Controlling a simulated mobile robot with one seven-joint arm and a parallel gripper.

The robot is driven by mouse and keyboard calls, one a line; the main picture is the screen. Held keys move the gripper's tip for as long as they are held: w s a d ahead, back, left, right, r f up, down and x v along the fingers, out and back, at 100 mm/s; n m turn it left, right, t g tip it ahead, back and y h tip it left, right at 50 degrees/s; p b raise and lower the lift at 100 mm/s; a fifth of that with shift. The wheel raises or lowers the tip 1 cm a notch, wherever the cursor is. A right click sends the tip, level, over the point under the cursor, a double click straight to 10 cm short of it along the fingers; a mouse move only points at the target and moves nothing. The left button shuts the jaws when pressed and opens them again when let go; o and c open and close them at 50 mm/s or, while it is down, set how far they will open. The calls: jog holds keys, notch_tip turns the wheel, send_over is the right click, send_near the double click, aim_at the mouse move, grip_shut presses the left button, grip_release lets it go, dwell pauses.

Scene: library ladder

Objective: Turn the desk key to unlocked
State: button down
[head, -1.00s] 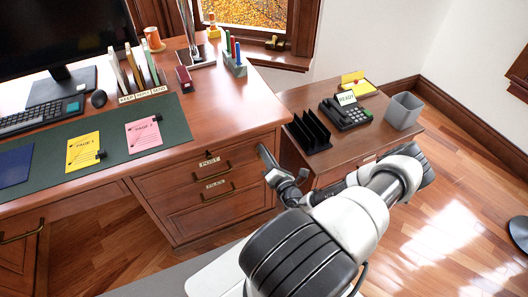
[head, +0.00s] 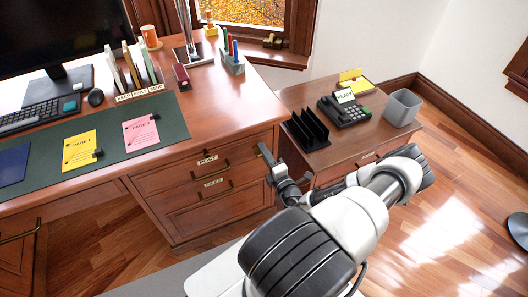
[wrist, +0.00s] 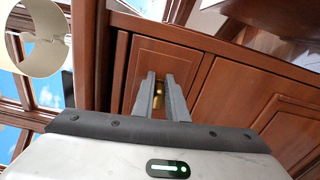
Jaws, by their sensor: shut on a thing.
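My gripper (head: 264,153) is at the right edge of the wooden desk's (head: 222,103) drawer front, beside the upper drawer labelled POST. In the wrist view my gripper (wrist: 161,78) points at a framed wooden panel. A small brass piece, seemingly the desk key (wrist: 158,91), shows between its two grey fingers, which are shut on it. Its shape is mostly hidden by the fingers, and I cannot read how far it is turned. In the head view the key is hidden behind my gripper.
Two brass drawer handles are left of my gripper.

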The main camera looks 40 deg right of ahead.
dwell(0.3)
jog(key=c, duration=1.8)
grip_release()
jog(key=shift+o, duration=0.2)
jog(key=p+v, duration=0.1)
jog(key=v, duration=1.6)
jog(key=shift+s+p, duration=0.2)
jog(key=shift+p, duration=0.2)
